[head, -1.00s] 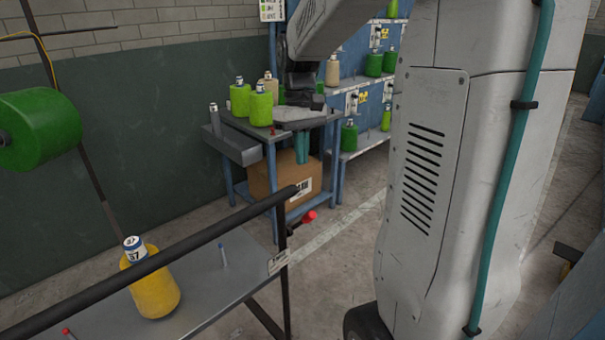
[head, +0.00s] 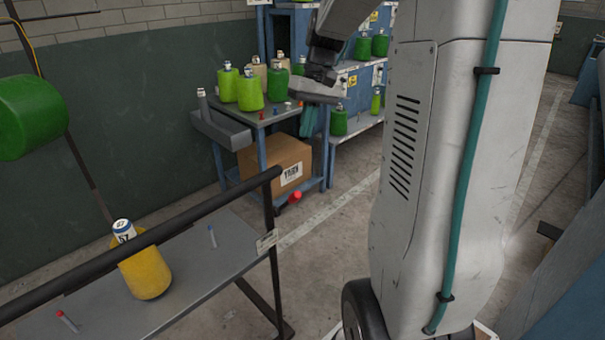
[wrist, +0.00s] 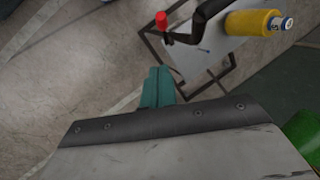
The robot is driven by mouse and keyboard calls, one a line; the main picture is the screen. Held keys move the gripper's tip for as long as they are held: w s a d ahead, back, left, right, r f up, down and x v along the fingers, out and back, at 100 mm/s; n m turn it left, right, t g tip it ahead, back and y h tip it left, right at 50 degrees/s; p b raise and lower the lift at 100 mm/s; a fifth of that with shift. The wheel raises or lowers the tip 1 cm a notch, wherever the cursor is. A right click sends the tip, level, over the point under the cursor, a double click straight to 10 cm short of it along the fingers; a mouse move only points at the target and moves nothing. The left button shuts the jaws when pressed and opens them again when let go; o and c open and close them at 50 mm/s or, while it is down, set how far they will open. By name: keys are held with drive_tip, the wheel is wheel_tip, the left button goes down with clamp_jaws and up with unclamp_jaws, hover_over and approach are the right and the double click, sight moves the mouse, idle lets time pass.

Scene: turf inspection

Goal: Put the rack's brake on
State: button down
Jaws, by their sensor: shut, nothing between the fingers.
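The rack (head: 180,219) stands in the left foreground of the head view, a dark frame with a grey shelf. A red knob (head: 296,196) shows beside its right post; I take it for the brake handle. In the wrist view the red knob (wrist: 162,20) sits at the top, on a short dark stem by the rack frame (wrist: 205,30). My gripper (head: 309,121) has teal fingers, shut and empty, pointing down beyond the rack in the head view. In the wrist view the gripper (wrist: 157,88) is below the knob in the picture and apart from it.
A yellow cone (head: 146,272) stands on the rack's shelf, and a green cone (head: 28,115) hangs at left. Behind is a blue table (head: 262,118) with several cones and a carton (head: 285,167) underneath. Open floor (head: 325,245) lies right of the rack.

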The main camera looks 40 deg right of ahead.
drive_tip(key=a, duration=0.1)
approach(286, 204)
drive_tip(key=shift+s+a+f, duration=0.1)
drive_tip(key=shift+s+f, duration=0.2)
drive_tip(key=shift+f, duration=0.25)
drive_tip(key=shift+s+a+f, duration=0.1)
drive_tip(key=shift+s+f, duration=0.25)
drive_tip(key=shift+f, duration=0.2)
drive_tip(key=shift+s+d+t, duration=0.1)
drive_tip(key=shift+d+t, duration=0.05)
drive_tip(key=shift+t, duration=0.15)
